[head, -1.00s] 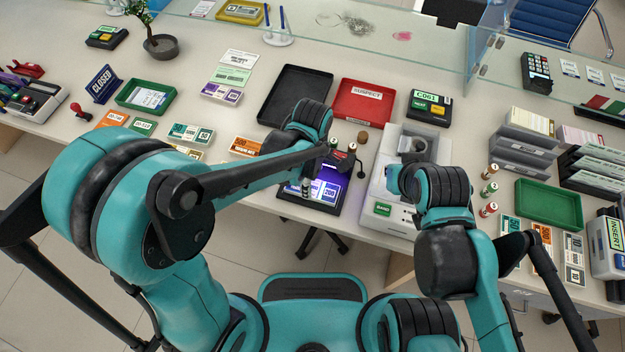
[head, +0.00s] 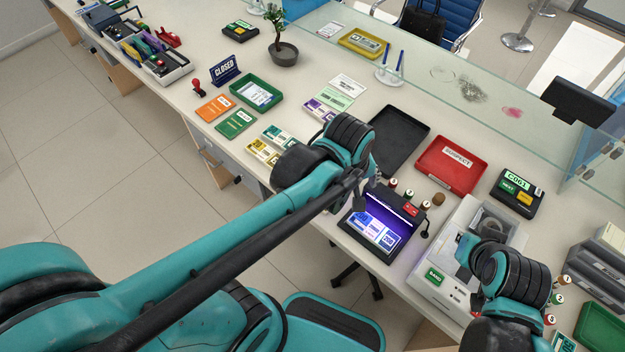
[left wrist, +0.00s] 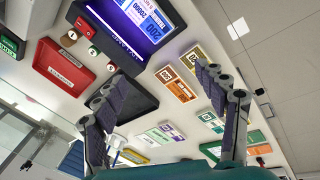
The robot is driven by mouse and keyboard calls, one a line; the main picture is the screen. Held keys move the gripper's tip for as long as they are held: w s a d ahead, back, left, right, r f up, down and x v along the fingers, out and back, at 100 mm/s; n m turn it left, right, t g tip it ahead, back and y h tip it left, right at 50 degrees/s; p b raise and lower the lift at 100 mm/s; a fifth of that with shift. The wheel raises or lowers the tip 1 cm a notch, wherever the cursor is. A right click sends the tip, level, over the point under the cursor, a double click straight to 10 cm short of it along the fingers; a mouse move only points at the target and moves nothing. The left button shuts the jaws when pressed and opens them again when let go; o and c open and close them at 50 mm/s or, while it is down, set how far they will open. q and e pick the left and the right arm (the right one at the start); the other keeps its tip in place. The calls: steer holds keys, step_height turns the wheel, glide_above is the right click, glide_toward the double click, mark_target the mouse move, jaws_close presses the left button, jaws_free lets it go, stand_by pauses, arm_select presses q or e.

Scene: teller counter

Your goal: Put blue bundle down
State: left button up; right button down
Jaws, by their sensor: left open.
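The blue bundle marked 200 (head: 389,240) lies flat on the lit bed of the purple-glowing lamp unit (head: 346,229), beside other bluish notes. It also shows at the top of the left wrist view (left wrist: 154,28). My left gripper (head: 364,196) is above the upper left edge of the unit, clear of the bundle. In the left wrist view its fingers (left wrist: 158,84) are spread wide with nothing between them. My right gripper (head: 468,250) is at the white machine (head: 440,268); its fingers are too hidden to tell their state.
A black tray (head: 400,143) and a red SUSPECT tray (head: 450,166) lie behind the lamp unit. Banknote bundles (head: 262,152) lie to the left, near the green tray (head: 257,94). A glass screen (head: 470,75) runs along the counter.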

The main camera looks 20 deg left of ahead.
arm_select(q)
steer(key=s+a+r+m+t, duration=0.2)
steer(key=s+a+m+t, duration=0.2)
steer(key=a+m, duration=0.4)
steer(key=shift+a+r+m+y, duration=0.3)
steer(key=shift+a+r+y, duration=0.1)
steer(key=shift+a, duration=0.4)
